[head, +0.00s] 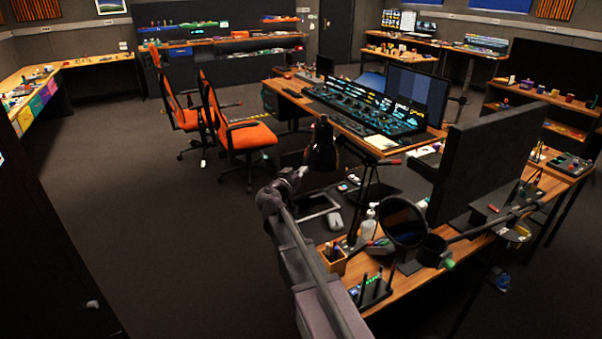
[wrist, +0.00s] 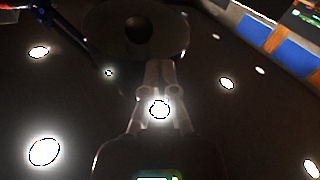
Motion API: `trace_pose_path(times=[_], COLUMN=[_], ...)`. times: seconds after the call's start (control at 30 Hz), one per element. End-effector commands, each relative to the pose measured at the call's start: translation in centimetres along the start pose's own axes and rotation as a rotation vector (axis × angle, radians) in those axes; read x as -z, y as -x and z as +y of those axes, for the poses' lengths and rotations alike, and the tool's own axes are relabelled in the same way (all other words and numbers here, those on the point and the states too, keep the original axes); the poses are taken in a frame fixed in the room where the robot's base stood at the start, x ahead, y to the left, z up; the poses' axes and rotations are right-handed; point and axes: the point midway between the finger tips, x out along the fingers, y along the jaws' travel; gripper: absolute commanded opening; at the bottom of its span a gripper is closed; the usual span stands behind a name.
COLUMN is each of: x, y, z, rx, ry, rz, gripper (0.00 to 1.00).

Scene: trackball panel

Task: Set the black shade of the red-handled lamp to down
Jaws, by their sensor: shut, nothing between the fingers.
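The red handle (head: 388,162) shows as a short bar on a thin dark lamp stand beside the desk in the head view. A dark shade-like shape (head: 322,143) stands to its left, dim against the desk; its tilt is hard to read. In the wrist view a dark round disc with a knob in its middle (wrist: 112,32), apparently the shade, lies just beyond my fingertips. My gripper (wrist: 160,68) is shut and empty, pointing towards the disc's lower edge. I cannot tell whether it touches. In the head view my gripper's tips are hard to separate from the dark shape.
A console desk (head: 345,122) with lit screens stands behind the lamp. Orange chairs (head: 250,137) stand left. Open floor lies at left.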

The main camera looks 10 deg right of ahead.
Motion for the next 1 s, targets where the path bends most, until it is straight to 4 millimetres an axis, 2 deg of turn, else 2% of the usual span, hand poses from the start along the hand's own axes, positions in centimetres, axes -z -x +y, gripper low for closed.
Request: trace_pose_path(times=[0.67, 1.0], x=[-0.1, 0.9], y=[-0.1, 1.9], z=[0.1, -0.1], rx=[-0.002, -0.003], ry=[0.000, 0.000], rz=[-0.001, -0.001], gripper=[0.00, 0.00])
